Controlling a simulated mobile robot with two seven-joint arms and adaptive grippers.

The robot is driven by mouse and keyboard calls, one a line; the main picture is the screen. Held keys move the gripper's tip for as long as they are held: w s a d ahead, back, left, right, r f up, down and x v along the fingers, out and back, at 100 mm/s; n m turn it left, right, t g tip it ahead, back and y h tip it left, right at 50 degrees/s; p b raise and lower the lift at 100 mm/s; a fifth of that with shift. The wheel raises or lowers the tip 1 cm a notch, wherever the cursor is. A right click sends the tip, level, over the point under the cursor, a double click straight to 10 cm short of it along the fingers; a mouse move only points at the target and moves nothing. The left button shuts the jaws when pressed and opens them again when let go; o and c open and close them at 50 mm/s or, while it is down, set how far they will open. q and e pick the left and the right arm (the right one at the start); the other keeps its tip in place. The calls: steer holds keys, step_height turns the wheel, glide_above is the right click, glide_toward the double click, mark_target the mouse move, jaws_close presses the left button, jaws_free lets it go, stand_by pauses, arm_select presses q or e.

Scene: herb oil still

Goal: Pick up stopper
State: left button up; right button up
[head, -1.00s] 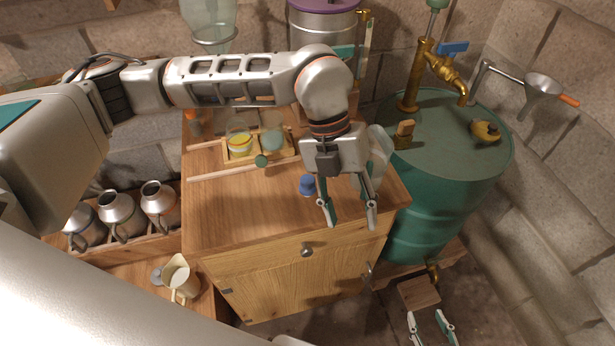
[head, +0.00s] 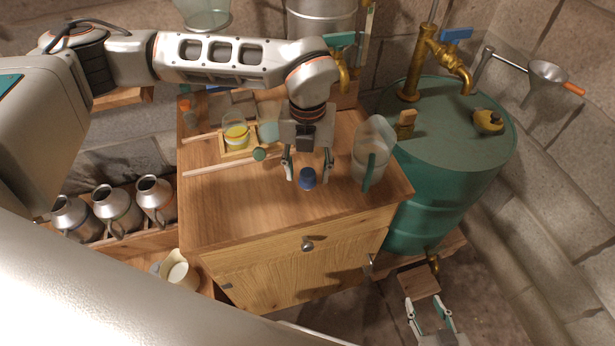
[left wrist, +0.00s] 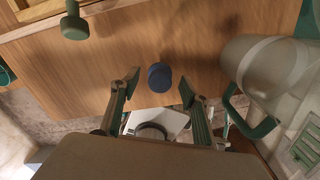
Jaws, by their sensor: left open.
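A blue stopper (head: 308,180) stands on the wooden cabinet top (head: 240,200), near its front edge. In the left wrist view the blue stopper (left wrist: 159,76) appears between the fingertips, with gaps on both sides. My left gripper (head: 307,173) is open, pointing down over the stopper with one finger on each side; I cannot tell its exact height. It also shows in the left wrist view (left wrist: 160,84). A green knob-like piece (head: 259,154) lies further left, by a wooden tray. My right gripper (head: 423,302) is open and empty, low at the bottom right, beside the cabinet.
A clear pitcher with a green handle (head: 370,160) stands just right of my left gripper. A wooden tray (head: 238,153) with a yellow-filled jar is at the back left. A green drum (head: 440,190) stands right of the cabinet. The cabinet top's front left is clear.

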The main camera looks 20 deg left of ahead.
arm_select(q)
steer(key=shift+f, duration=0.7)
steer(key=c, duration=1.1)
steer(key=shift+c, duration=0.2)
